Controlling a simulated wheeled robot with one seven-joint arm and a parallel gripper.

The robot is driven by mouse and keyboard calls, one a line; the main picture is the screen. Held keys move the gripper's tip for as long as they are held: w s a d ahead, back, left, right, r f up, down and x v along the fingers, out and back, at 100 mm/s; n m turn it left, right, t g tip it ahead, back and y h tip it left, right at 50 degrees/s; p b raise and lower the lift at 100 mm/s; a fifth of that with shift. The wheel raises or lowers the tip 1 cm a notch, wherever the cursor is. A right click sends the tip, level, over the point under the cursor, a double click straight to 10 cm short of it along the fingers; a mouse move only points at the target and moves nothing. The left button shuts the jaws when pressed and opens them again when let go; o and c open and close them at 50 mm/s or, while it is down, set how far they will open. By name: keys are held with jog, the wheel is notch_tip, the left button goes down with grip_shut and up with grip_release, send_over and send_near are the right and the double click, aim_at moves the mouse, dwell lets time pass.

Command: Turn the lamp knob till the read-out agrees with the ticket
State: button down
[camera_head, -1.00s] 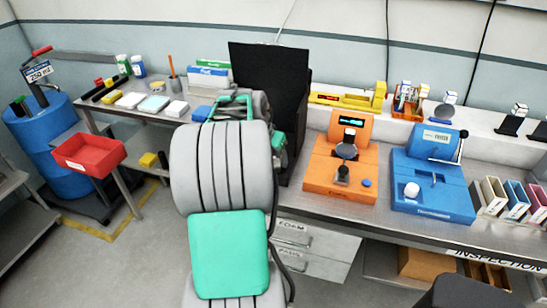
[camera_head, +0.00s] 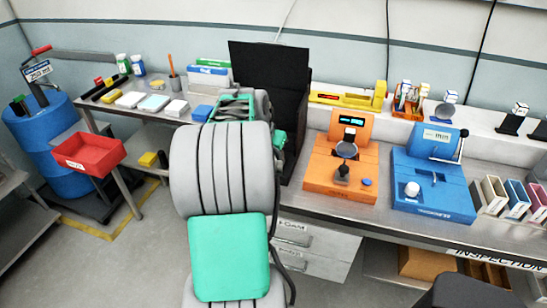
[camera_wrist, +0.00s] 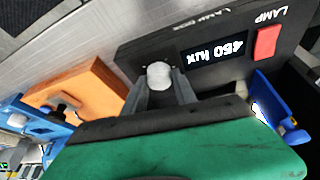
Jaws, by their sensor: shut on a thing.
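In the wrist view a dark lamp panel (camera_wrist: 225,25) carries a pale round knob (camera_wrist: 158,74), a read-out (camera_wrist: 217,53) and a red switch (camera_wrist: 267,42). The read-out shows what looks like 450 lux in white. My gripper (camera_wrist: 161,90) has its two grey fingers on either side of the knob, shut on it. In the head view my arm hides the knob and most of my gripper beside a tall black panel (camera_head: 268,90). I cannot make out a lamp ticket in these views.
An orange device (camera_head: 325,188) and a blue device (camera_head: 440,200) stand on the bench right of the black panel. A yellow tool (camera_head: 345,100) lies behind them. A side table at left holds boxes and bottles. A red bin (camera_head: 88,152) stands before a blue drum (camera_head: 30,130).

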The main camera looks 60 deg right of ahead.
jog(key=shift+n+t+b, duration=0.35)
jog(key=shift+n+t, duration=0.15)
jog(key=shift+n, duration=0.6)
jog(key=c, duration=1)
grip_release()
jog(key=v, duration=0.7)
jog(key=shift+r, duration=0.4)
jog(key=shift+s+a, duration=0.1)
jog(key=shift+a, duration=0.05)
